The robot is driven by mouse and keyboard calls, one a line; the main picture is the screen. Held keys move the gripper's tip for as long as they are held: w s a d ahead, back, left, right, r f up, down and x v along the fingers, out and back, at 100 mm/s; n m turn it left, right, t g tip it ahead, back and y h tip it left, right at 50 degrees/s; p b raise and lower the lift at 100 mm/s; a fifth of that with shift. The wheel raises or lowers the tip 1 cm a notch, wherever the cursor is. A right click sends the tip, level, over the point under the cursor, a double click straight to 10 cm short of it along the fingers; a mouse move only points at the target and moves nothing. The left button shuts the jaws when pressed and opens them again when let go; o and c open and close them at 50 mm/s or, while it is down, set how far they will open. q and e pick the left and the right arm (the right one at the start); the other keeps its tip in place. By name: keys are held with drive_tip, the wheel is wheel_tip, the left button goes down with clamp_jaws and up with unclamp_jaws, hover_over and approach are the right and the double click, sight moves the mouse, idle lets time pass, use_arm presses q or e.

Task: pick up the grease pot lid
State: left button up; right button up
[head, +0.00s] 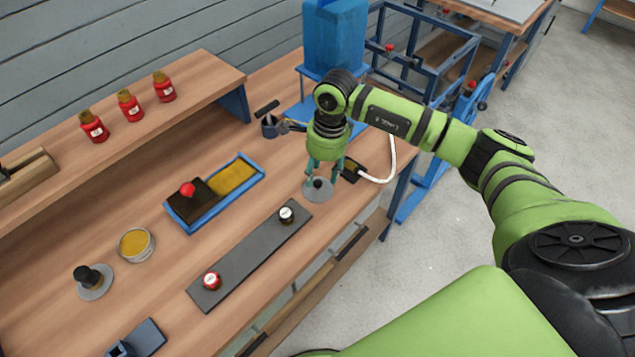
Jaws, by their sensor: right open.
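My right gripper (325,173) is open and points down at the right part of the bench. Its fingertips are just above a grey round lid with a small black knob (318,189); I cannot tell whether they touch it. Another grey disc with a taller black knob (94,281) lies at the lower left. Next to it stands an open round pot with yellow-brown grease (136,243). Which disc belongs to this pot is not clear. My left gripper is not in view.
A blue tray (177,222) holds yellow material, partly under a dark cover with a red knob (188,189). A grey strip (243,260) carries a red-capped and a black-and-white knob. Red bottles (130,106) stand on the raised shelf. A blue machine (335,35) stands behind my gripper.

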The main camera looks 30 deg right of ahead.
sight(318, 181)
drive_tip(key=shift+a+f, duration=0.15)
drive_tip(key=shift+f, duration=0.6)
drive_tip(key=shift+a+f, duration=0.1)
drive_tip(key=shift+f, duration=0.65)
clamp_jaws()
drive_tip(key=shift+r, duration=0.1)
